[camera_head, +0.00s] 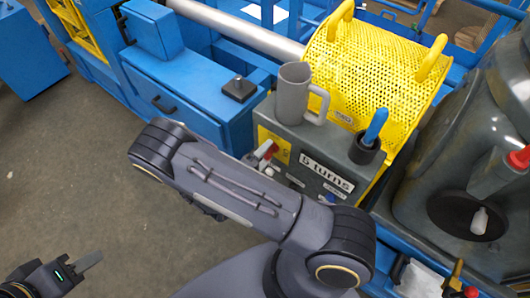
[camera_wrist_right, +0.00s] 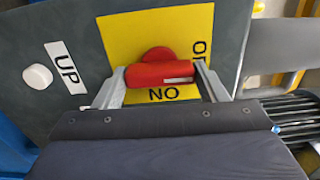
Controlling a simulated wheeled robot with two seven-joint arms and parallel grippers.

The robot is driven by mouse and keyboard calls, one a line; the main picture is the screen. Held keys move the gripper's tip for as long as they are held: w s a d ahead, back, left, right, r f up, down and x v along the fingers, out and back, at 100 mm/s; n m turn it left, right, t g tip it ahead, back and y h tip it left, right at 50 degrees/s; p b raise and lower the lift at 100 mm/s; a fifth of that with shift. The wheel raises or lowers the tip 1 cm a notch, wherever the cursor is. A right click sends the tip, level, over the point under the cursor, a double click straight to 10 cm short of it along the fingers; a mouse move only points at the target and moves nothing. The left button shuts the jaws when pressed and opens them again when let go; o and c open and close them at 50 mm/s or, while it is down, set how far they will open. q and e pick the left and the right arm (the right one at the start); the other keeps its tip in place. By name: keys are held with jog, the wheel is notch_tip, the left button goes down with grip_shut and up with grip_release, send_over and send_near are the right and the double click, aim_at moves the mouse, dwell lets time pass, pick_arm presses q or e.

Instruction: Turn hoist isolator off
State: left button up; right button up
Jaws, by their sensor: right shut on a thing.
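The hoist isolator is a red rotary handle (camera_wrist_right: 160,74) on a yellow plate (camera_wrist_right: 120,32). Two lettered labels sit beside it, one reading "NO" in the picture and one partly covered. In the right wrist view the handle lies crosswise between the fingers of my right gripper (camera_wrist_right: 165,82), which is shut on it. In the head view the handle (camera_head: 265,149) and plate (camera_head: 280,151) show small on the front of a grey control box (camera_head: 310,141), largely behind my right arm. My left gripper (camera_head: 88,262) is low at the left, away from the box; its finger gap is unclear.
A grey mug (camera_head: 292,95) and a dark cup (camera_head: 366,150) holding a blue-handled thing stand on the box. A white button (camera_wrist_right: 37,77) by an "UP" label is near the plate. A yellow perforated guard (camera_head: 365,70) rises behind. Open floor lies left.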

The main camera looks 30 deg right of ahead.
jog(key=shift+n, duration=0.3)
jog(key=o, duration=1)
jog(key=shift+a, duration=0.1)
jog(key=b+v, duration=0.1)
jog(key=v, duration=0.6)
jog(key=shift+s+a, duration=0.15)
jog(key=shift+a, duration=0.1)
